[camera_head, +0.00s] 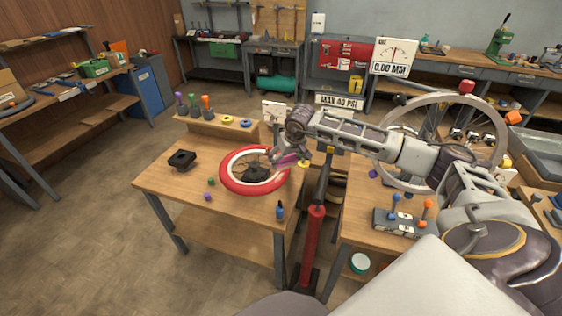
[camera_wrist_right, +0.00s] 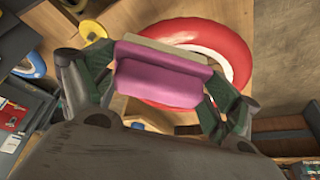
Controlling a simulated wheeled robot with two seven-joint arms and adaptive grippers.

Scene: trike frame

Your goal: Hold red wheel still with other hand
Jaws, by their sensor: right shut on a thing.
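The red wheel (camera_head: 232,181), a red ring with a white inner band and a dark centre, lies flat on the left wooden table. My right gripper (camera_head: 290,156) is over the wheel's right edge. It is shut on a pink-purple block (camera_wrist_right: 162,75) with a beige strip along one side. In the right wrist view the red wheel (camera_wrist_right: 225,38) is behind the block, which hides part of it. I cannot tell whether the block touches the wheel. My left gripper does not show in either view.
A red floor pump (camera_head: 314,240) stands between the tables. A large spoked wheel (camera_head: 408,106) is at the right.

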